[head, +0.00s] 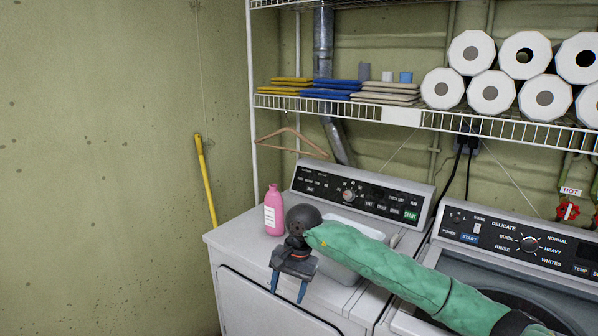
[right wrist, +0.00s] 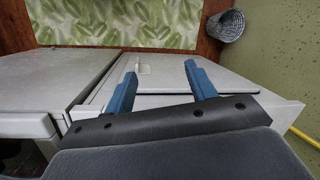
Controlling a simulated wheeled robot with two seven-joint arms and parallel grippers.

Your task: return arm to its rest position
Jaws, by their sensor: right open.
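My right arm, in a green sleeve (head: 375,262), reaches in from the lower right in the head view. My right gripper (head: 288,287) is open, with its two blue fingers pointing down and nothing between them. It hangs over the front of the left-hand white machine (head: 240,250). In the right wrist view the open fingers (right wrist: 158,82) sit apart above the machine's front edge and door (right wrist: 190,75). My left gripper is not in view.
A pink bottle (head: 273,212) and a white tub (head: 345,262), partly hidden by my arm, stand on the machine. A second machine (head: 510,245) is at right. A wire shelf (head: 400,113) holds paper rolls and folded cloths.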

